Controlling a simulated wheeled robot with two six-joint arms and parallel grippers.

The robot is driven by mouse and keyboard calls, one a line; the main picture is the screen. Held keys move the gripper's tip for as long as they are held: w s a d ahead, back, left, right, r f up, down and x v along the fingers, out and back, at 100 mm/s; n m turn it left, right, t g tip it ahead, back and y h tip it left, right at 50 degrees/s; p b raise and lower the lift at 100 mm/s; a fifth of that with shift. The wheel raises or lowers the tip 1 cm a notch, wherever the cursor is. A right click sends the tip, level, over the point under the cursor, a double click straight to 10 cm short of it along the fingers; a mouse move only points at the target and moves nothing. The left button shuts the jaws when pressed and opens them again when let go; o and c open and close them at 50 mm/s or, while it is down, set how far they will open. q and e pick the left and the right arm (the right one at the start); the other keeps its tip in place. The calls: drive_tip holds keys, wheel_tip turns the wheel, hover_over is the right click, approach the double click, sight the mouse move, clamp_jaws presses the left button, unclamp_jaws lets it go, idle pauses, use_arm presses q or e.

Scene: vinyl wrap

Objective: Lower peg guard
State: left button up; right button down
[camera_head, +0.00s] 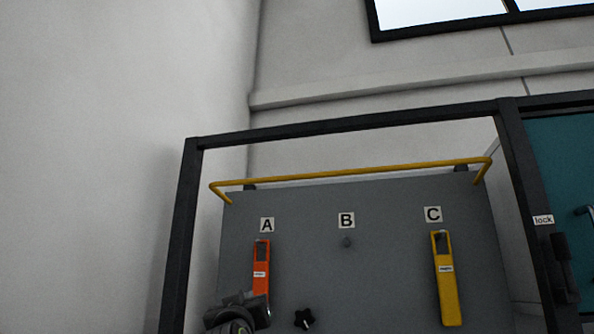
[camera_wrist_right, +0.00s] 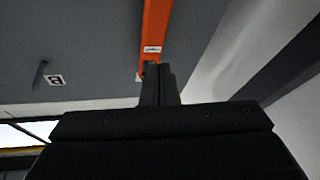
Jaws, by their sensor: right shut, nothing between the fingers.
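The yellow guard bar (camera_head: 350,171) runs along the top edge of the grey panel (camera_head: 380,260), above the pegs, with its ends bent at both sides. An orange tool (camera_head: 262,265) hangs under label A, and a yellow tool (camera_head: 447,280) under label C. A bare peg (camera_head: 347,242) sits under label B. My right gripper (camera_head: 258,308) is low at the panel's left, by the orange tool's lower end. In the right wrist view its fingers (camera_wrist_right: 158,84) are shut and empty, overlapping the orange tool (camera_wrist_right: 155,30); contact is unclear. My left gripper is out of view.
A dark frame (camera_head: 350,124) surrounds the panel. A black star knob (camera_head: 304,318) is low on the panel, right of my gripper. At right are a "lock" label (camera_head: 543,220), a dark latch (camera_head: 563,262) and a teal door (camera_head: 560,150).

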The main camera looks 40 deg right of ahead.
drive_tip(key=s+r+m+h, duration=0.2)
drive_tip(key=s+r, duration=0.3)
drive_tip(key=r, duration=0.3)
drive_tip(key=s+r+m+g+h, duration=0.1)
drive_tip(key=s+r+m+h, duration=0.1)
drive_tip(key=s+r, duration=0.5)
drive_tip(key=s+r+m+h, duration=0.2)
drive_tip(key=s+r+h, duration=0.1)
drive_tip(key=r, duration=0.7)
drive_tip(key=w+p+x, duration=0.1)
drive_tip(key=p+x, duration=0.7)
drive_tip(key=x, duration=0.2)
drive_tip(key=f, duration=0.4)
drive_tip(key=shift+w+d, duration=0.2)
drive_tip(key=shift+d, duration=0.15)
drive_tip(key=shift+f+y, duration=0.1)
drive_tip(key=shift+y, duration=0.2)
